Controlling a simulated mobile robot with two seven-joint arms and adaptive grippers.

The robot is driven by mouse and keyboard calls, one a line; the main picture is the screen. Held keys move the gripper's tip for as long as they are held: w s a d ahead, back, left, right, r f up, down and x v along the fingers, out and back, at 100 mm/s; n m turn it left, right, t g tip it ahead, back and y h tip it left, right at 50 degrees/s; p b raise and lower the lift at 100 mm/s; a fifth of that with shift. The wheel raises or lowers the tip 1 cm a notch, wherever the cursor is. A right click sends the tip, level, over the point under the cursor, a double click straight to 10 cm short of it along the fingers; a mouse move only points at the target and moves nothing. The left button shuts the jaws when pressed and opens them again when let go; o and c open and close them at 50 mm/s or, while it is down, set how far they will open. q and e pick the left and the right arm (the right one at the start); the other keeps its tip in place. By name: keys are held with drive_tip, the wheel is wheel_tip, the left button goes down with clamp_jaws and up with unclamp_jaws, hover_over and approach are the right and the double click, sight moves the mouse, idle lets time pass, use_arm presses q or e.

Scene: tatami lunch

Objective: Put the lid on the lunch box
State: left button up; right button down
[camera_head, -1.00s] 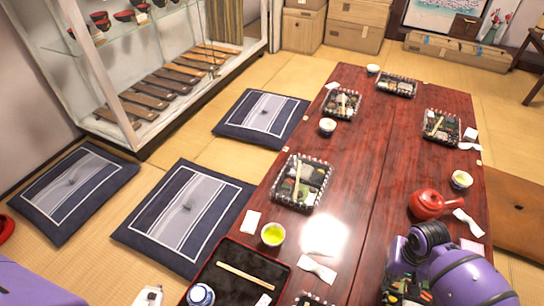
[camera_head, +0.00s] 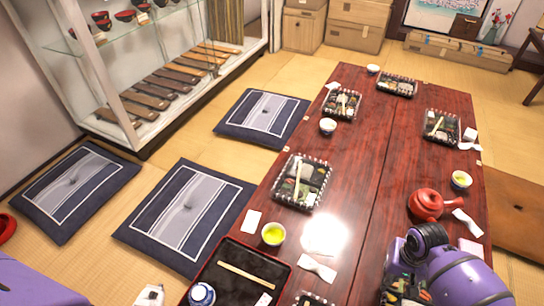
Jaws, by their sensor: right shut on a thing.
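My right gripper (camera_head: 402,292) is at the bottom right, over the near end of the red-brown table (camera_head: 352,185). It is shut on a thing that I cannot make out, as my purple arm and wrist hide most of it. Small coloured food pieces show by its fingers, seemingly a lunch box below. Open lunch boxes with food and chopsticks stand along the table: a near one (camera_head: 302,206), two far ones (camera_head: 354,91) (camera_head: 397,90) and one on the right (camera_head: 458,113). Another is cut off at the bottom edge (camera_head: 312,300). I cannot clearly see a lid. My left gripper is not in view.
A red teapot (camera_head: 426,205) stands close beyond my right wrist. Tea cups (camera_head: 273,241) (camera_head: 461,186) and a black tray (camera_head: 222,284) with chopsticks are on the table. Cushions (camera_head: 187,213) lie on the floor to the left. The table's middle is largely clear.

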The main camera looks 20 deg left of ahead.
drive_tip(key=shift+f, duration=0.6)
idle(0.3)
idle(0.6)
drive_tip(key=shift+f, duration=0.5)
idle(0.8)
drive_tip(key=c, duration=1.9)
unclamp_jaws()
drive_tip(key=shift+o, duration=0.2)
drive_tip(key=o, duration=0.6)
drive_tip(key=shift+c, duration=0.2)
drive_tip(key=shift+r+p, duration=0.15)
drive_tip(key=shift+p, duration=0.15)
